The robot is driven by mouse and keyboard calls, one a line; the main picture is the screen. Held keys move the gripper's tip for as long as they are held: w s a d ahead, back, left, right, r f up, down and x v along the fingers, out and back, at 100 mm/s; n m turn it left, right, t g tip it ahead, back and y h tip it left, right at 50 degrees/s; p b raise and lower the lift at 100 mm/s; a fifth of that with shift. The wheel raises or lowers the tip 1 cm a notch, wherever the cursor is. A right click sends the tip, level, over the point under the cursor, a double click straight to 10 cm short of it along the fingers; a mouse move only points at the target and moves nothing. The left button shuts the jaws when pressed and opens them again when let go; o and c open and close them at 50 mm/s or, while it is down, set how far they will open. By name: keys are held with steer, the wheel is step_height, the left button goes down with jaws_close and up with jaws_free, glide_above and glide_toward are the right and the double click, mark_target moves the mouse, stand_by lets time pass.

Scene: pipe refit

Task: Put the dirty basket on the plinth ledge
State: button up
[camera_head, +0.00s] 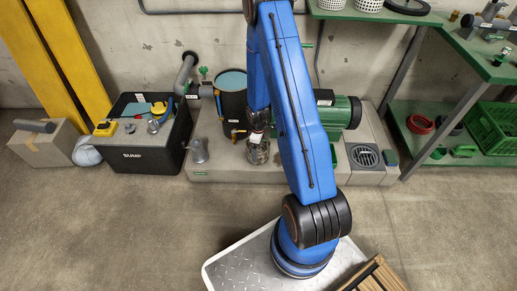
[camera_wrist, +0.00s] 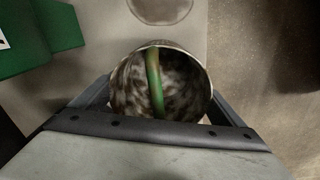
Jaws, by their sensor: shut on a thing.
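The dirty basket (camera_head: 258,153) is a small, grimy, mottled cylinder. In the wrist view the dirty basket (camera_wrist: 190,85) shows from above, with a green handle across its dark, stained inside. My gripper (camera_head: 258,134) is shut on it; in the wrist view the fingertips are partly hidden behind the basket. The plinth ledge (camera_head: 228,174) is the pale grey front strip of the low plinth. The basket appears over or on this ledge; I cannot tell whether it touches. A round, faintly stained patch (camera_wrist: 160,8) shows on the pale surface beyond the basket in the wrist view.
A dark strainer pot (camera_head: 232,105) and a green pump (camera_head: 342,113) stand on the plinth. A grey pipe fitting (camera_head: 198,151) stands left of the basket. A black sump box (camera_head: 148,160) is farther left, and a floor drain grate (camera_head: 364,156) lies right.

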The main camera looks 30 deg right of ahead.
steer(key=shift+f, duration=0.2)
steer(key=o, duration=0.8)
steer(key=shift+r, duration=0.1)
